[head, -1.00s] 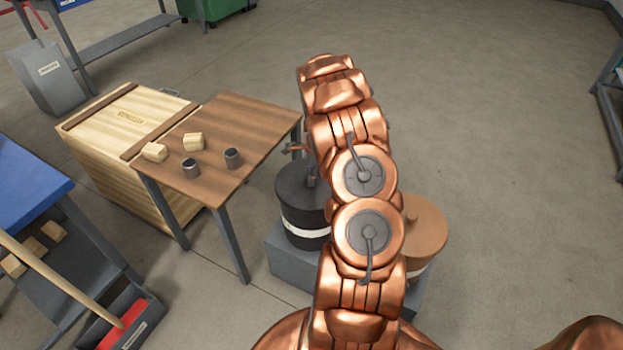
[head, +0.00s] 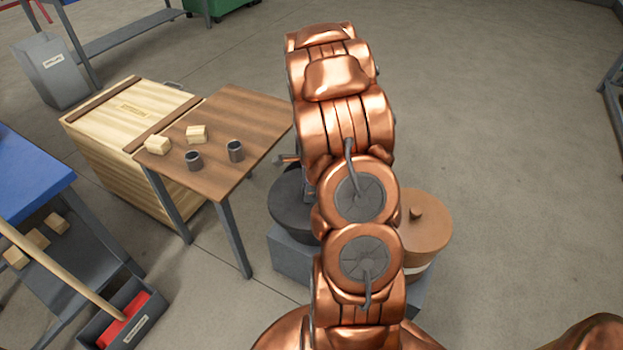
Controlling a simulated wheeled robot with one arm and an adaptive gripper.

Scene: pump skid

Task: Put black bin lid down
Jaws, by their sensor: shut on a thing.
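The black bin lid (head: 290,205) is a dark round disc just left of my arm. It is above the grey plinth (head: 290,260) and hides the black bin's body and white band. My arm covers the lid's right part. My gripper (head: 307,187) shows only in part beside the arm, at the lid's middle, shut on the lid. Its fingertips are mostly hidden. I cannot tell how large the gap between lid and bin is.
A brown bin with a knobbed lid (head: 430,222) stands right of my arm on the plinth. A brown table (head: 235,120) with two grey cups and two wooden blocks is close on the left, by a wooden crate (head: 120,115). The floor at right is clear.

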